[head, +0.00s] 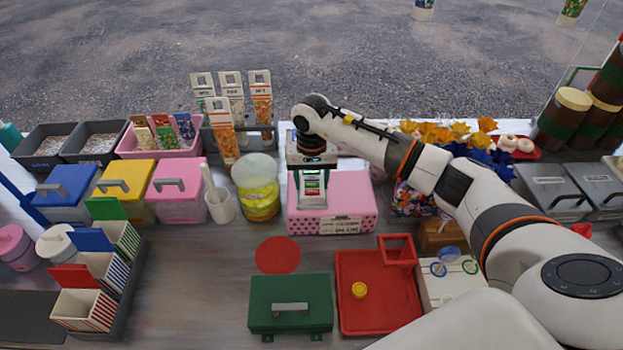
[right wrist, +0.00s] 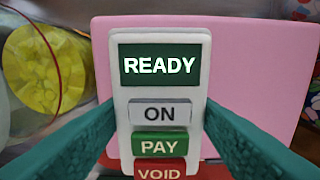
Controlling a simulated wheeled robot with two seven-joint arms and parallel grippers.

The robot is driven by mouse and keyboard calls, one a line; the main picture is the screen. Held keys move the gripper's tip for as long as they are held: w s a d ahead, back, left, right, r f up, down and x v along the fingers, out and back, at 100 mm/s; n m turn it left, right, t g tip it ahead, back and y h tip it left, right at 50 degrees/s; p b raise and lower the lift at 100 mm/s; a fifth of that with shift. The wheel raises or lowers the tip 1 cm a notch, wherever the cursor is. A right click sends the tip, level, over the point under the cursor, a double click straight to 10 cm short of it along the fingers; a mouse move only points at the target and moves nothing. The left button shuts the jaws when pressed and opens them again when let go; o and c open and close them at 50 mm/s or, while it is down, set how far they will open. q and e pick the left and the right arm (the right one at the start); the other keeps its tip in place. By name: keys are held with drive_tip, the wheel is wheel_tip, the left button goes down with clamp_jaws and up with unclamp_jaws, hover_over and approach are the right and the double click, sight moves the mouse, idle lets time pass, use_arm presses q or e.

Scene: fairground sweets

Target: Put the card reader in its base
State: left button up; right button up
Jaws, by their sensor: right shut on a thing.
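The card reader (head: 312,191) is white, with a green screen reading READY and ON, PAY and VOID keys in the right wrist view (right wrist: 160,90). My right gripper (head: 311,177) is shut on it, with a green finger at each side of the reader (right wrist: 158,118). In the head view the reader hangs upright in front of or above the pink box (head: 362,208); I cannot tell whether they touch. I cannot pick out the reader's base in either view; it may be hidden behind the gripper or reader. My left gripper is not in view.
A yellow tub (head: 258,195) stands left of the pink box. In front are a green lidded box (head: 290,318), a red tray (head: 383,312) and a red disc (head: 278,255). Sweet packets in a rack (head: 265,135) stand behind. Bare counter (head: 190,290) lies at left front.

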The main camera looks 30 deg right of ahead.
drive_tip(key=o, duration=1.5)
drive_tip(key=shift+f, duration=0.1)
drive_tip(key=shift+c, duration=0.2)
wheel_tip(320, 180, up, 9)
drive_tip(key=p, duration=0.3)
drive_tip(key=shift+p, duration=0.35)
